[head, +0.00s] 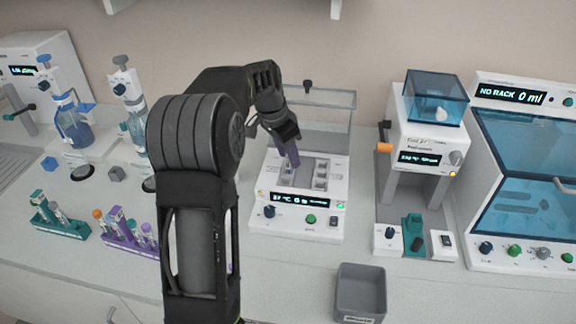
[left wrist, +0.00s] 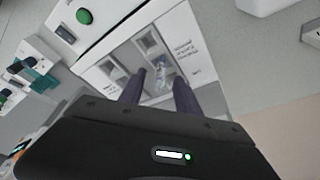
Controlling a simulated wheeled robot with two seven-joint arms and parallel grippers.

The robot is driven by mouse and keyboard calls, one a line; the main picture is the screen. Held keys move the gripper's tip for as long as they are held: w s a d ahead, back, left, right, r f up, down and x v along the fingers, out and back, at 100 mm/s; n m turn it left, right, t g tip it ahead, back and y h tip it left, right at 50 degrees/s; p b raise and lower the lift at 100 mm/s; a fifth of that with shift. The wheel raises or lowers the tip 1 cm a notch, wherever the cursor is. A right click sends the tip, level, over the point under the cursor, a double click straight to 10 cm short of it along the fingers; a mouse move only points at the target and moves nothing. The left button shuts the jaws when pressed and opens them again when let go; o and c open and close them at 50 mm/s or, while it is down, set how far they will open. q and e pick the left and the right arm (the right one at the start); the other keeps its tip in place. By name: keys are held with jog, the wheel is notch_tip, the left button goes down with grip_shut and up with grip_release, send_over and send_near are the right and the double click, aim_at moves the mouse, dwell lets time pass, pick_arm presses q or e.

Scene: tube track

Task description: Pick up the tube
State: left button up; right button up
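A small clear tube (left wrist: 163,69) stands in a slot of the white machine (head: 297,210), seen in the left wrist view just beyond my fingertips. In the head view I cannot make the tube out, as my gripper covers that part. My left gripper (head: 290,160) is over the machine's slotted top, pointing down. In the left wrist view its two dark fingers (left wrist: 159,78) are apart with a gap between them and nothing clearly held. Whether the fingers are level with the tube or above it, I cannot tell. My right gripper is not in view.
A clear raised lid (head: 330,125) stands behind the slots. A teal rack (head: 58,225) and a purple rack (head: 118,235) with tubes are at the left. A grey bin (head: 360,291) is in front. Other devices (head: 525,170) stand at the right.

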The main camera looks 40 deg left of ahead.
pick_arm(q)
jog(key=shift+c, duration=0.3)
grip_shut()
jog(key=shift+r, duration=0.1)
dwell(0.4)
notch_tip(320, 180, up, 10)
jog(key=shift+f+b, duration=0.1)
jog(key=shift+b, duration=0.5)
